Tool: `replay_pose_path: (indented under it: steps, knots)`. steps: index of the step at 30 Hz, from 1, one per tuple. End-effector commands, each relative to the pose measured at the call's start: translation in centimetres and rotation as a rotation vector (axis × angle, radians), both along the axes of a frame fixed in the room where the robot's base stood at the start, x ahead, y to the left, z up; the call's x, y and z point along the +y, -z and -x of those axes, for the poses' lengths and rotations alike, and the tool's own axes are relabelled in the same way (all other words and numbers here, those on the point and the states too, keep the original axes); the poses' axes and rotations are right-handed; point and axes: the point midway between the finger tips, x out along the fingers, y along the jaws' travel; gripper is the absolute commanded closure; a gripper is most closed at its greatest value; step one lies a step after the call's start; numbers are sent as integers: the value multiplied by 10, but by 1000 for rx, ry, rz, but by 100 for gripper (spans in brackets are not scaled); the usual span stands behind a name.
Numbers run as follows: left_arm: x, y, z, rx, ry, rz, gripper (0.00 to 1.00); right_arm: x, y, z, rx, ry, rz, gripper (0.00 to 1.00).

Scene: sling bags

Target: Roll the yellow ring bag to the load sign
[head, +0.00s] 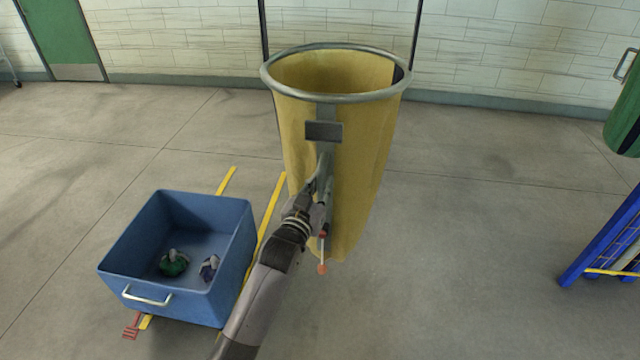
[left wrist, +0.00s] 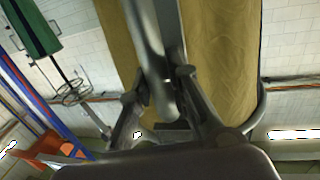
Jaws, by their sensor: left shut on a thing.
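The yellow ring bag (head: 340,150) stands tall and open at the top, hung from a round grey metal ring. A grey bar with a dark plate runs down its near side. My left gripper (head: 320,187) is shut on this bar, below the plate. In the left wrist view my gripper's fingers (left wrist: 162,95) close around the grey bar, with the yellow cloth (left wrist: 222,60) behind it. My right gripper is not in view. I cannot make out a load sign in either view.
A blue bin (head: 180,290) with a few small items stands left of the bag, beside yellow floor lines (head: 268,215). A blue frame (head: 605,240) and a green bag (head: 625,115) are at the right. The floor between is clear. A pale wall (head: 480,50) stands behind.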

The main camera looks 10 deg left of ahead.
Motion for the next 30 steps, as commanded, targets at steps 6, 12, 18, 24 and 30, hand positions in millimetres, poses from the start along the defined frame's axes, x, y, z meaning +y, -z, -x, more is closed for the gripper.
replay_pose_path:
  steps: [6, 12, 18, 24, 30]
  knots:
    - [0, 0, 0, -1, 1, 1, 80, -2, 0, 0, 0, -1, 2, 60]
    - [0, 0, 0, -1, 1, 1, 67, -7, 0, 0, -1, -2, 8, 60]
    - [0, 0, 0, -1, 0, 1, 62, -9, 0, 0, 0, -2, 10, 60]
    - [1, 0, 1, 0, 0, 1, 62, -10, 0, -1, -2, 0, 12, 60]
    - [5, 2, 22, 1, 0, 1, 62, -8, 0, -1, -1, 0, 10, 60]
